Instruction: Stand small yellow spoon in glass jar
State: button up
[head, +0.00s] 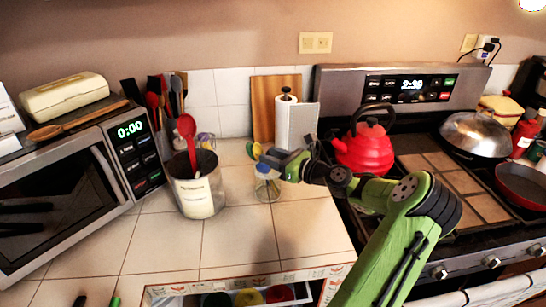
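The glass jar (267,187) stands upright on the tiled counter, left of the stove. My gripper (266,158) is at the jar's mouth, reaching in from the right. The small yellow spoon (256,149) shows its rounded yellow end just above and left of my fingertips, over the jar. A green end (249,149) shows right beside it. My fingers overlap the spoon's lower part, so I cannot tell whether they are closed on it or whether its handle is inside the jar.
A large utensil canister (197,190) with a red spoon stands left of the jar. A paper towel holder (296,122) and cutting board (268,100) are behind. A red kettle (365,150) is close to my arm. An open drawer (240,285) is in front. The counter between is clear.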

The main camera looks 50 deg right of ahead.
jog(key=s+d+r+p, duration=0.1)
jog(key=s+p, duration=0.2)
jog(key=s, duration=1.2)
jog(key=shift+s+d+r, duration=0.15)
jog(key=shift+s+r, duration=0.05)
jog(key=shift+s, duration=0.1)
